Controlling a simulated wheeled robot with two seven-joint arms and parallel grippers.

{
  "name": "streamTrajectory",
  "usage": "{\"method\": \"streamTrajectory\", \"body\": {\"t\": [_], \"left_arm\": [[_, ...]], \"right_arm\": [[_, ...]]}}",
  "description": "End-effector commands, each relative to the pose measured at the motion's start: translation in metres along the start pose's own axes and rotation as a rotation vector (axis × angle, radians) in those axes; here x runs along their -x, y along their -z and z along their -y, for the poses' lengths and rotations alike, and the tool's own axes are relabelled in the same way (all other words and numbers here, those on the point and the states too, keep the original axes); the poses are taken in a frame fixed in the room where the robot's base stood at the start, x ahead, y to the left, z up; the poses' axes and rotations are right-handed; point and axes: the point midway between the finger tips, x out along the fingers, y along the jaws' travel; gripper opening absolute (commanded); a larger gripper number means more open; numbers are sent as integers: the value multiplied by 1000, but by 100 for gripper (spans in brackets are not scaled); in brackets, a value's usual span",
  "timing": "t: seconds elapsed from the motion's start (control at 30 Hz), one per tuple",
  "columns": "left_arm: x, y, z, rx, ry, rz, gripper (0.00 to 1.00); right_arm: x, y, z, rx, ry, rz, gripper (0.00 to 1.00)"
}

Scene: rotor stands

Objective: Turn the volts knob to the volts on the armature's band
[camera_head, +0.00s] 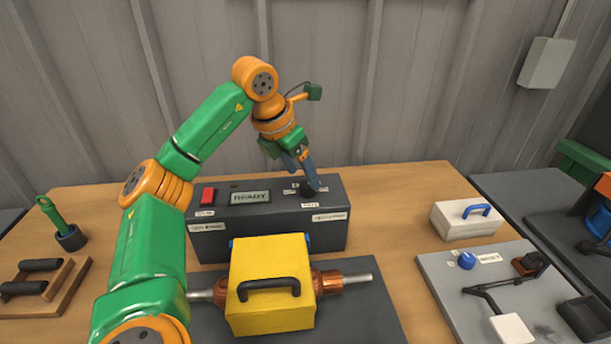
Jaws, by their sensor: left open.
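A dark grey test box (270,237) stands on the wooden bench with a display reading READY (250,197) and a red switch (208,196) on top. My left gripper (308,180) is open and points down at the right part of the box top, where the volts knob seems to be. The fingers largely hide the knob, and I cannot tell whether they touch it. The armature (345,279) lies in front of the box, with a copper part and steel shaft ends showing. A yellow cover (270,318) with a black handle hides its middle. I cannot read any band. My right gripper is not in view.
A white block with a blue handle (466,222) stands on the right. A grey plate (440,290) beside it carries a blue knob and a black arm. A green-handled tool (50,213) stands in a dark cup at left, behind a wooden board with black handles (70,295).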

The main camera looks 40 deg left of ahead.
Motion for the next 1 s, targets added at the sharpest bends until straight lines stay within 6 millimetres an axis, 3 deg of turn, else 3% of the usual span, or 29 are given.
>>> {"method": "streamTrajectory", "body": {"t": [0.2,0.43,0.47,0.73,0.83,1.0], "left_arm": [[-31,1,0,0,0,-2,75],[-33,0,0,0,0,1,75],[-33,0,0,0,0,1,72],[-33,0,0,0,1,1,0],[-32,0,0,-7,4,-1,0],[-28,-2,-1,-158,69,-5,0]], "right_arm": [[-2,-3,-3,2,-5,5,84],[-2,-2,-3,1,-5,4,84],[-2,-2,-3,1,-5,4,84],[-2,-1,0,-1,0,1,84],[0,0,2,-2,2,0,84],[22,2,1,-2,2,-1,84]]}}
